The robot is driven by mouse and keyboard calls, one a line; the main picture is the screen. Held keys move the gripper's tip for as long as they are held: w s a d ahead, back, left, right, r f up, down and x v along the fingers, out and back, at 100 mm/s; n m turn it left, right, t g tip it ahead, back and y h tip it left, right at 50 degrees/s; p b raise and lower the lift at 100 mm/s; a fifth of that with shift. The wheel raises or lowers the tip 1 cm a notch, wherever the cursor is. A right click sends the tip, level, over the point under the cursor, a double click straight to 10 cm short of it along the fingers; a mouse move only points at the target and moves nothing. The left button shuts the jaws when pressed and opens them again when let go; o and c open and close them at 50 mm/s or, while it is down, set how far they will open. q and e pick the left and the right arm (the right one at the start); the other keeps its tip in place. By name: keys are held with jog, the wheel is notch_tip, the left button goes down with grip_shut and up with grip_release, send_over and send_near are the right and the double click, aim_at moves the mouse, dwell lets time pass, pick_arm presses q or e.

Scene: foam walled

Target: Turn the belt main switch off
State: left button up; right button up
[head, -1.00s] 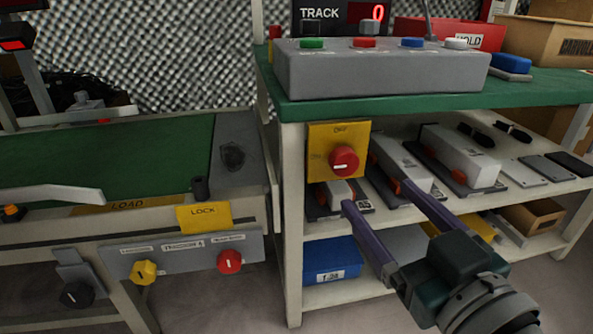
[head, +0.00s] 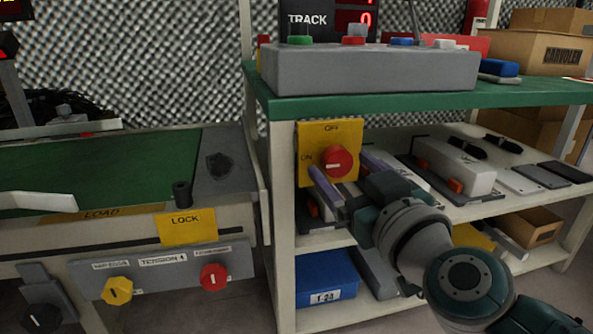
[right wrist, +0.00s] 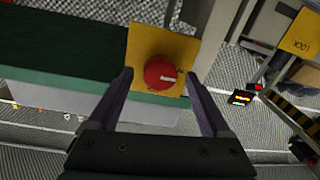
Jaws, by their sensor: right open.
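The belt main switch is a red knob (head: 336,161) on a yellow plate (head: 313,138) fixed to the shelf's front post. The plate reads OFF at the top and ON at the left. The knob's white mark lies roughly level, toward the ON side. My right gripper (head: 343,168) is open, with its purple fingers pointing at the plate, one to either side of the knob. In the right wrist view the red knob (right wrist: 159,72) sits between the two spread fingertips, with a gap on each side. My left gripper is not in view.
A grey button box (head: 365,72) stands on the green shelf top above the switch. At left, a panel (head: 155,277) carries a yellow knob (head: 118,290) and another red knob (head: 213,277), below a yellow LOCK tag (head: 186,227). Grey-white devices (head: 455,165) lie on the shelf behind my arm.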

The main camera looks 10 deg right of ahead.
grip_shut()
dwell(0.7)
